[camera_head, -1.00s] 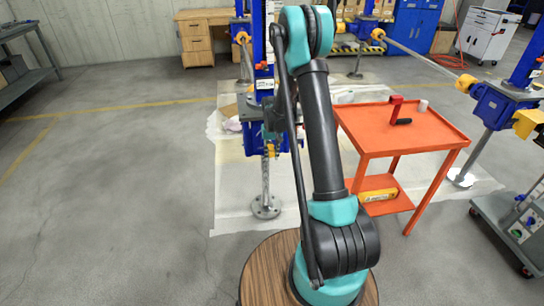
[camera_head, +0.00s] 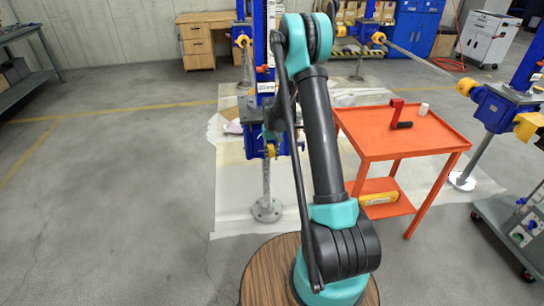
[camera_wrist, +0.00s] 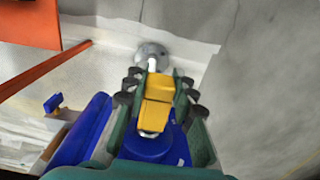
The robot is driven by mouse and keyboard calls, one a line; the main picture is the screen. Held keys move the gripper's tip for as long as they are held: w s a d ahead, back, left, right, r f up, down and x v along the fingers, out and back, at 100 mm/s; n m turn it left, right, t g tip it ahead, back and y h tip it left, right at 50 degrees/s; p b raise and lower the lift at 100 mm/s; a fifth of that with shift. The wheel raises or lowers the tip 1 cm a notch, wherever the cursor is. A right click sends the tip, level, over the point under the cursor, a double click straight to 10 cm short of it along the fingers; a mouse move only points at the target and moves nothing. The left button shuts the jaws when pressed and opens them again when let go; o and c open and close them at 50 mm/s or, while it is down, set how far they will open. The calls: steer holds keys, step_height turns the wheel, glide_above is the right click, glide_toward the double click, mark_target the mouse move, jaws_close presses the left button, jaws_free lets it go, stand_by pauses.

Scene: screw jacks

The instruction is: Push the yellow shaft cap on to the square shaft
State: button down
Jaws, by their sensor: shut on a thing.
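The yellow shaft cap (camera_wrist: 157,100) sits between the dark green fingers of my gripper (camera_wrist: 157,88) in the wrist view, and the gripper is shut on it. A blue gearbox housing (camera_wrist: 155,150) of the screw jack lies right at the cap's lower end in that view. I cannot see the square shaft or tell how far the cap is on it. In the head view, a small yellow part (camera_head: 271,151) shows at the blue screw jack (camera_head: 255,142), left of my arm. My gripper is mostly hidden there behind the arm.
An orange cart (camera_head: 425,140) with a red-and-black tool (camera_head: 398,116) and a white cup (camera_head: 423,109) stands right of my arm. A grey trolley (camera_head: 510,245) is at the far right. The floor on the left is clear.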

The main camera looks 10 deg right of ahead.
mark_target(272, 151)
steer(key=shift+w, duration=0.4)
steer(key=c, duration=1.2)
jaws_free()
step_height(272, 151, up, 12)
steer(key=s+d+r+t, duration=0.1)
steer(key=s+r, duration=0.2)
steer(key=s, duration=0.6)
steer(key=s+d+r+t, duration=0.1)
steer(key=s+d+r, duration=0.15)
steer(key=s, duration=0.65)
steer(key=s+f, duration=0.1)
steer(key=s, duration=0.4)
steer(key=s+f+t, duration=0.1)
steer(key=s, duration=0.5)
steer(key=s+f+t, duration=0.1)
steer(key=s, duration=0.5)
steer(key=shift+s+d, duration=0.2)
steer(key=shift+d, duration=0.1)
